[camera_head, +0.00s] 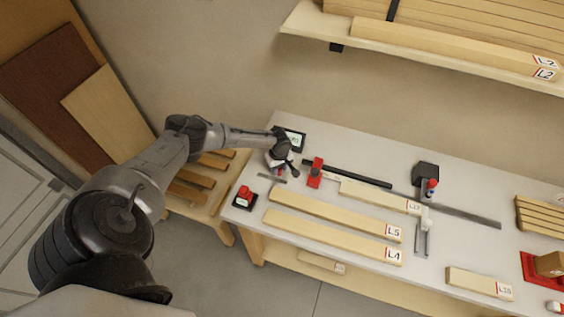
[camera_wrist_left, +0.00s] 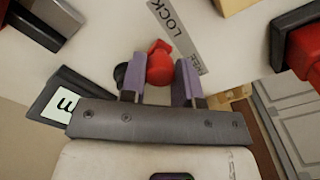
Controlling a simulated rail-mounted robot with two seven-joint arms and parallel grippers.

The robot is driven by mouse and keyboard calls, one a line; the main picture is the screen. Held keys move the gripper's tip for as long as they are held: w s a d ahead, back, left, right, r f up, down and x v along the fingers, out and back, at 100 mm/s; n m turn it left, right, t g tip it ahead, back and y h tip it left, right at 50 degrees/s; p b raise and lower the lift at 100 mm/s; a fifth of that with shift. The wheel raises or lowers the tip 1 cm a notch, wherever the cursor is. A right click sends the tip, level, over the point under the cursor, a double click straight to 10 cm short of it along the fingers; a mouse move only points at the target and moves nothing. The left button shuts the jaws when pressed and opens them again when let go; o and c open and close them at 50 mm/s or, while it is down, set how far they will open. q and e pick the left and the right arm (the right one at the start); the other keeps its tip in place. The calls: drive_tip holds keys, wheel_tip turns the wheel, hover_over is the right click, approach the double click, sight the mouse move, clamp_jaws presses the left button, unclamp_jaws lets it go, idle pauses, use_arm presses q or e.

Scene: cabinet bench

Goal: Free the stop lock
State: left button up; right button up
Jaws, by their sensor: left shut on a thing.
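The stop lock shows in the left wrist view as a red knob (camera_wrist_left: 160,63) beside a grey plate (camera_wrist_left: 178,32) lettered LOCK, with a second, smaller word near its lower end. My left gripper (camera_wrist_left: 159,82) has its two purple fingers on either side of the knob and is shut on it. In the head view my left gripper (camera_head: 278,163) is at the left end of the bench, and its hand mostly hides the knob. The grey plate (camera_head: 272,178) lies just in front of it. A red stop block (camera_head: 315,172) stands to the right on the dark rail. My right gripper is not in view.
A small display (camera_head: 294,138) stands behind the gripper. A red button on a black box (camera_head: 244,198) is at the front left edge. Boards L5 (camera_head: 330,214) and L4 (camera_head: 325,236) lie in front. A black-and-red clamp device (camera_head: 427,178) stands further right.

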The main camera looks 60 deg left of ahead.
use_arm(q)
drive_tip(key=shift+s+a, duration=0.1)
drive_tip(key=shift+s+a, duration=0.1)
drive_tip(key=shift+s, duration=0.05)
drive_tip(key=shift+s+a+p, duration=0.4)
drive_tip(key=shift+s+p, duration=0.1)
idle(0.3)
drive_tip(key=shift+s+a, duration=0.1)
drive_tip(key=shift+s+a, duration=0.45)
drive_tip(key=shift+a, duration=0.35)
drive_tip(key=shift+s+a, duration=0.1)
